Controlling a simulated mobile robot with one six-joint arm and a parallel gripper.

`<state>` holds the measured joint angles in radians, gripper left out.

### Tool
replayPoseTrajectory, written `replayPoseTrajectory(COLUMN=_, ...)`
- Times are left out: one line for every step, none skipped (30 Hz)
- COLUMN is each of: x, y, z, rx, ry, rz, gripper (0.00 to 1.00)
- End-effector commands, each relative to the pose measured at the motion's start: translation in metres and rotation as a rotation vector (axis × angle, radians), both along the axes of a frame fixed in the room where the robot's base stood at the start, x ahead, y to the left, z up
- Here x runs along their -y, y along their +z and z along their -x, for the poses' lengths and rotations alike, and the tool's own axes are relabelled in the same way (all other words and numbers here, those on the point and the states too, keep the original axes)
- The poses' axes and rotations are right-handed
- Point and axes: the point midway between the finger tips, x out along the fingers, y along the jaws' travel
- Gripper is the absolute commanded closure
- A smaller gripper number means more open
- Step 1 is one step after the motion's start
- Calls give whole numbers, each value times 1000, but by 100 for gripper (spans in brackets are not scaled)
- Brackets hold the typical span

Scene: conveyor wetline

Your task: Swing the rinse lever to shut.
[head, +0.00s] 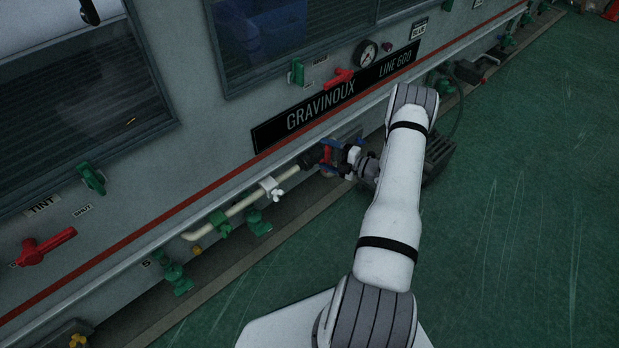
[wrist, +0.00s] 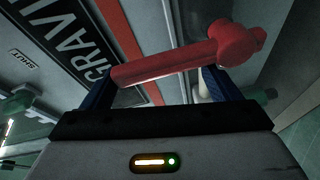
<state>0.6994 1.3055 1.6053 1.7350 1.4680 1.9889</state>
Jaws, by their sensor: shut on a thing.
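A red lever (wrist: 165,64) with a round hub (wrist: 236,42) at its right end crosses the upper middle of the wrist view. My gripper (wrist: 158,86) has its two blue fingers at either side, at the handle's left end and by the hub, and is shut on this lever. In the head view my gripper (head: 333,152) is at the pipework under the GRAVINOUX sign (head: 320,114), and the lever there is mostly hidden by the gripper. No label naming this lever is readable; a SHUT label (wrist: 22,60) shows at the left of the wrist view.
Other red levers are on the panel at lower left (head: 46,245) and above the sign (head: 339,77), with green valves (head: 91,179) nearby. A cream pipe (head: 238,207) runs low along the machine. A dark box (head: 437,155) stands behind my arm. The green floor at right is clear.

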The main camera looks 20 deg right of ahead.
Motion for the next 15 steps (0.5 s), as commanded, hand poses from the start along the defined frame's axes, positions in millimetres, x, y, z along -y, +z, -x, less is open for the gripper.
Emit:
replayPoseTrajectory(x=26, y=9, z=-10, rx=31, ry=-57, rz=40, gripper=35)
replayPoseTrajectory(x=26, y=9, z=-10, rx=31, ry=-57, rz=40, gripper=35)
replayPoseTrajectory(x=26, y=9, z=-10, rx=31, ry=-57, rz=40, gripper=35)
replayPoseTrajectory(x=26, y=9, z=-10, rx=31, ry=-57, rz=40, gripper=35)
replayPoseTrajectory(x=26, y=9, z=-10, rx=31, ry=-57, rz=40, gripper=35)
replayPoseTrajectory(x=27, y=9, z=-9, rx=31, ry=-57, rz=40, gripper=35)
replayPoseTrajectory(x=28, y=9, z=-8, rx=31, ry=-58, rz=40, gripper=35)
replayPoseTrajectory(x=30, y=9, z=-6, rx=31, ry=-58, rz=40, gripper=35)
replayPoseTrajectory(x=32, y=10, z=-4, rx=31, ry=-58, rz=40, gripper=35)
replayPoseTrajectory(x=34, y=10, z=-2, rx=31, ry=-59, rz=40, gripper=35)
replayPoseTrajectory(x=36, y=10, z=1, rx=31, ry=-59, rz=40, gripper=35)
replayPoseTrajectory(x=39, y=11, z=4, rx=31, ry=-59, rz=40, gripper=36)
replayPoseTrajectory(x=41, y=11, z=6, rx=31, ry=-59, rz=40, gripper=36)
replayPoseTrajectory(x=42, y=11, z=9, rx=31, ry=-58, rz=40, gripper=36)
replayPoseTrajectory(x=45, y=11, z=12, rx=31, ry=-58, rz=40, gripper=36)
